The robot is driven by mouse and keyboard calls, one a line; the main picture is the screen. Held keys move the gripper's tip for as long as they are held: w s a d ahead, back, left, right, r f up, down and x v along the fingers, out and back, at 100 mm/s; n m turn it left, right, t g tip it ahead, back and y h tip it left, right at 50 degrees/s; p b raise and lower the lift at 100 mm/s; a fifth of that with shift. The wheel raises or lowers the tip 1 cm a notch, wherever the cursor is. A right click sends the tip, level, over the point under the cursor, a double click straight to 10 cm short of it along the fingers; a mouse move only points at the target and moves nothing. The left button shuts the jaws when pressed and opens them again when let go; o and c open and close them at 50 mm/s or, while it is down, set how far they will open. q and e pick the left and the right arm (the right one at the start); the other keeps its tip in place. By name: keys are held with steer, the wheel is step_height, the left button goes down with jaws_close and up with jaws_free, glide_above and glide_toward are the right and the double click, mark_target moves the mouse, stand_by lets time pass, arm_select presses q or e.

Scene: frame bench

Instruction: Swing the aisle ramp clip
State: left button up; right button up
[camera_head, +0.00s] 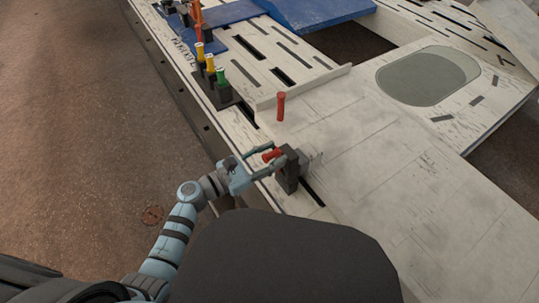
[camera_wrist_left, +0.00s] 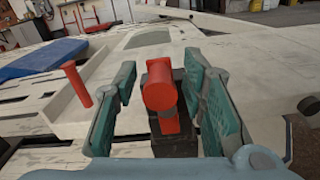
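The clip is a dark block (camera_head: 289,173) with a red handle (camera_head: 271,155), at the near edge of the pale bench in the head view. In the left wrist view the red handle (camera_wrist_left: 160,88) points at the camera, with the dark block (camera_wrist_left: 176,146) under and behind it. My left gripper (camera_head: 274,153) is at the clip, its fingers on either side of the handle. In the wrist view the fingers stand apart, with a visible gap on the handle's left; contact on the right is unclear. My right gripper is not in view.
An upright red peg (camera_head: 280,106) stands beyond the clip; it also shows in the wrist view (camera_wrist_left: 76,84). A dark holder (camera_head: 222,95) with yellow and green handles sits along the bench's left edge. Blue panels (camera_head: 315,12) lie at the back. The bench surface right of the clip is clear.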

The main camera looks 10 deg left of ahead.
arm_select(q)
steer(key=shift+c, duration=0.4)
jaws_close()
steer(key=shift+w+a+n, duration=0.2)
steer(key=shift+a+n, duration=0.05)
steer(key=shift+n, duration=0.35)
steer(key=w+a+f+n, duration=0.1)
steer(key=n, duration=0.4)
steer(key=a+f+n, duration=0.1)
steer(key=n, duration=0.4)
steer(key=w+a+f+n, duration=0.1)
steer(key=f+n, duration=0.1)
steer(key=n, duration=0.2)
steer(key=shift+w+f+n, duration=0.1)
steer(key=shift+w+n, duration=0.25)
steer(key=shift+n, duration=0.05)
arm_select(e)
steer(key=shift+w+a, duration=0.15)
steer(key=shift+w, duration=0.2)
arm_select(q)
steer(key=shift+f, duration=0.1)
